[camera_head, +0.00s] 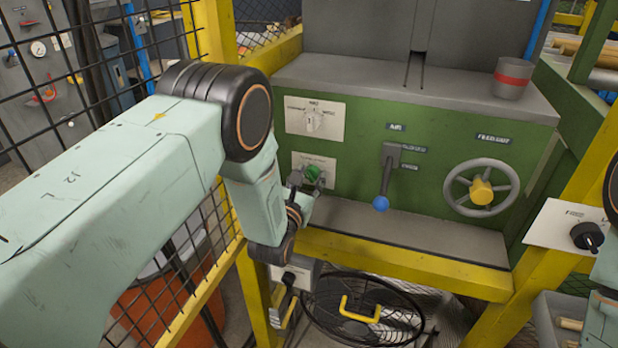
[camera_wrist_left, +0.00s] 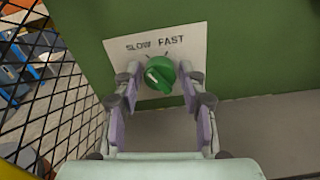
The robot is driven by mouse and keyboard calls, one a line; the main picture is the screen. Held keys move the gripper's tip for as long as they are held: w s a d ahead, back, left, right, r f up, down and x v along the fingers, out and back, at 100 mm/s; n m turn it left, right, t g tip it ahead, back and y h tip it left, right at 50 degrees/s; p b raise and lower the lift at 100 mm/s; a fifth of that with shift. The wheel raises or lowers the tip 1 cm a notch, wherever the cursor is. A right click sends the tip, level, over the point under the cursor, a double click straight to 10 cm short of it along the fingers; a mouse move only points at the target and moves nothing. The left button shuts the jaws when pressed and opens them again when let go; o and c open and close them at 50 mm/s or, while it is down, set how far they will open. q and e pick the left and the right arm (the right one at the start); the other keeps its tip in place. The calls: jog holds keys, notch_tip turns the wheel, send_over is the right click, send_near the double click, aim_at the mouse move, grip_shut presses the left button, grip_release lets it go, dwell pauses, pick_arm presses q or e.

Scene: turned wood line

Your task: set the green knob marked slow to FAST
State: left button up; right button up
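The green knob (camera_wrist_left: 160,74) sits on a white plate (camera_wrist_left: 120,52) lettered SLOW on the left and FAST on the right. Its white mark is on the knob's left side, towards the SLOW side. In the head view the knob (camera_head: 313,173) shows on the green machine front, partly behind my left gripper (camera_head: 307,182). In the left wrist view my left gripper (camera_wrist_left: 160,80) is open, one finger on each side of the knob, with gaps showing between fingers and knob. My right gripper is not in view.
A white-plated selector (camera_head: 314,120) is above the knob. A lever with a blue ball (camera_head: 381,203) and a grey handwheel (camera_head: 482,188) are to the right. Black mesh fencing (camera_wrist_left: 70,120) stands close on the left. A grey ledge (camera_head: 400,228) runs below.

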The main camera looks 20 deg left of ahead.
pick_arm(q)
jog(key=c, duration=0.8)
jog(key=shift+o, duration=0.2)
jog(key=shift+m, duration=0.3)
jog(key=shift+m+p, duration=0.3)
jog(key=shift+m, duration=0.7)
jog(key=m, duration=0.3)
jog(key=shift+p, duration=0.3)
jog(key=m, duration=0.6)
jog(key=shift+d+f+p, duration=0.1)
jog(key=shift+p, duration=0.2)
